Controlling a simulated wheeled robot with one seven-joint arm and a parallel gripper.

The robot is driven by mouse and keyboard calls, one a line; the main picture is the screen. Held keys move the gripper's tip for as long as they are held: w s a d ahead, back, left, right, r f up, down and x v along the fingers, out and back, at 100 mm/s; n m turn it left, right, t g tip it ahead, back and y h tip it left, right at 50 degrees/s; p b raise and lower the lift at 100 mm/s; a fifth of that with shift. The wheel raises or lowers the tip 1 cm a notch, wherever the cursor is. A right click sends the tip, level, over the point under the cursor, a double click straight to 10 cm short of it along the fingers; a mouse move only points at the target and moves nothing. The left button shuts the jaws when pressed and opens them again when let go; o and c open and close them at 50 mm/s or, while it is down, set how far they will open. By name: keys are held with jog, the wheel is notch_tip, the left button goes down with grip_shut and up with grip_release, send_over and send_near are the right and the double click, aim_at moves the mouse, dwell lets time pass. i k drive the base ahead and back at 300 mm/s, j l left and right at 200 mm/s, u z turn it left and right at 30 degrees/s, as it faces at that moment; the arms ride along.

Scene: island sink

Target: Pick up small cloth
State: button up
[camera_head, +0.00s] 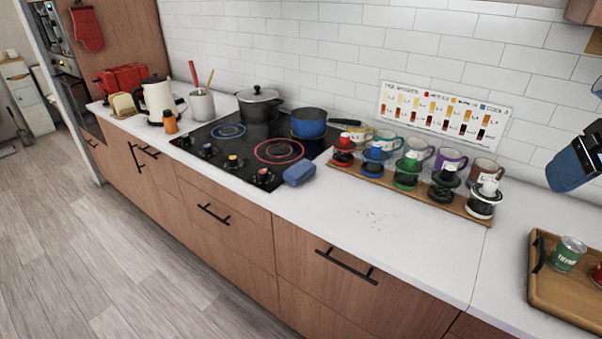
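A small folded blue cloth (299,173) lies at the front right corner of the black cooktop (230,158), close to the counter's front edge. It looks thick and rounded, and nothing covers it. A blue and black part of my arm (573,166) shows at the right edge, above the counter and well to the right of the cloth. No gripper fingers show in this view, so I cannot see whether they are open or shut.
A blue pan (309,124) and a lidded pot (259,104) stand on the cooktop behind the cloth. Mugs and coffee drippers line a wooden board (462,207) to the right. A wooden tray (553,291) holds cans. The counter right of the cloth is mostly clear, with crumbs (374,216).

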aim_at(298, 172)
jog(key=i+j, duration=0.15)
jog(key=j, duration=0.25)
jog(key=i+j, duration=0.15)
jog(key=j, duration=0.25)
jog(key=i+j, duration=0.15)
jog(key=j, duration=0.2)
jog(key=i+j, duration=0.15)
jog(key=j, duration=0.25)
jog(key=i+j, duration=0.1)
jog(key=j, duration=0.3)
jog(key=i+j+u, duration=0.1)
jog(key=j, duration=0.3)
jog(key=i, duration=0.05)
